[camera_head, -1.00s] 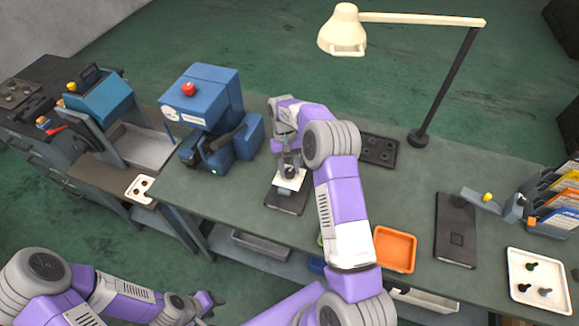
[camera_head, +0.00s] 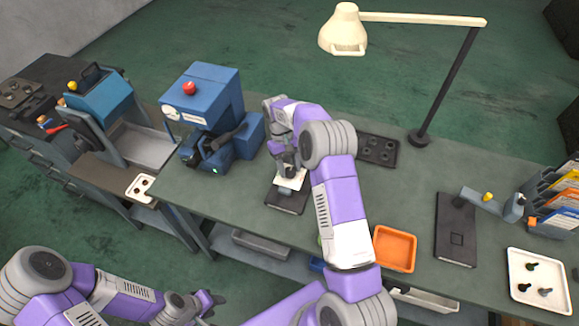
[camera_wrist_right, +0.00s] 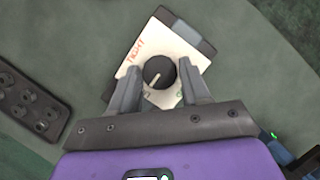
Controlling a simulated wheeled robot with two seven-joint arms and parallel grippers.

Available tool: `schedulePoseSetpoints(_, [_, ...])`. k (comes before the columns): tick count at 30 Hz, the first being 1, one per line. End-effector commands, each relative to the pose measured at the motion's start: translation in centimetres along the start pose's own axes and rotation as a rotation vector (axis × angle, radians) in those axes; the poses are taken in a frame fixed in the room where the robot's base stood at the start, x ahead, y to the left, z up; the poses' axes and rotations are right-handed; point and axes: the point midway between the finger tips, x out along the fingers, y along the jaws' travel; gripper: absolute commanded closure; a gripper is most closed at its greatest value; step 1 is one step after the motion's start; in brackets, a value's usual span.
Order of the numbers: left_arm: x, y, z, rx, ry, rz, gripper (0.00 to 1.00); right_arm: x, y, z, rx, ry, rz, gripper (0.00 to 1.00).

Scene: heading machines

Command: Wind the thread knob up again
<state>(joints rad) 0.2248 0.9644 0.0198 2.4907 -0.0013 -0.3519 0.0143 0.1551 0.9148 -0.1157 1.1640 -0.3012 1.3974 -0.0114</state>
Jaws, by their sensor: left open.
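The thread knob (camera_wrist_right: 159,72) is a round black dial with a pale pointer line. It sits on a white plate (camera_wrist_right: 190,52) marked TIGHT, on a dark block. In the head view the plate (camera_head: 292,181) shows on the bench, with the knob largely hidden by my right gripper (camera_head: 287,168). My right gripper (camera_wrist_right: 159,68) is over the plate, one finger on each side of the knob, with narrow gaps visible. The pointer line slants to lower left. My left gripper (camera_head: 212,300) is open and empty, low in front of the bench.
A blue machine with a red button (camera_head: 190,88) stands left of the knob block. A dark tray with round recesses (camera_head: 378,150) is behind my right arm. An orange tray (camera_head: 394,248), a dark flat block (camera_head: 455,230) and a lamp (camera_head: 420,138) are to the right.

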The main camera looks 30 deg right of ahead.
Motion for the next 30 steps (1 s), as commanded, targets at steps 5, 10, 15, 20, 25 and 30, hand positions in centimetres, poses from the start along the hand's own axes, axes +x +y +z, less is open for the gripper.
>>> schedulePoseSetpoints(5, [0.0,0.0,0.0,0.000,0.000,0.000,0.57,0.0,0.0,0.0,0.001,-0.001,0.000,0.34])
schedulePoseSetpoints(10, [0.0,0.0,0.0,0.000,0.000,0.000,0.57,0.0,0.0,0.0,0.002,-0.002,-0.001,0.34])
schedulePoseSetpoints(15, [0.1,0.0,0.0,0.000,0.000,0.000,0.57,-0.8,0.0,-0.1,0.002,0.001,0.000,0.34])
schedulePoseSetpoints(20, [0.2,-0.1,0.0,0.000,0.000,0.000,0.57,-3.4,0.0,-0.1,0.003,0.003,0.001,0.34])
schedulePoseSetpoints(25, [0.1,-0.1,0.0,0.000,0.000,0.000,0.57,-5.9,0.0,-0.1,0.001,0.001,0.001,0.34])
schedulePoseSetpoints(30, [0.1,0.0,0.0,0.000,0.000,0.000,0.57,-7.2,0.0,0.0,0.001,0.000,0.000,0.34])
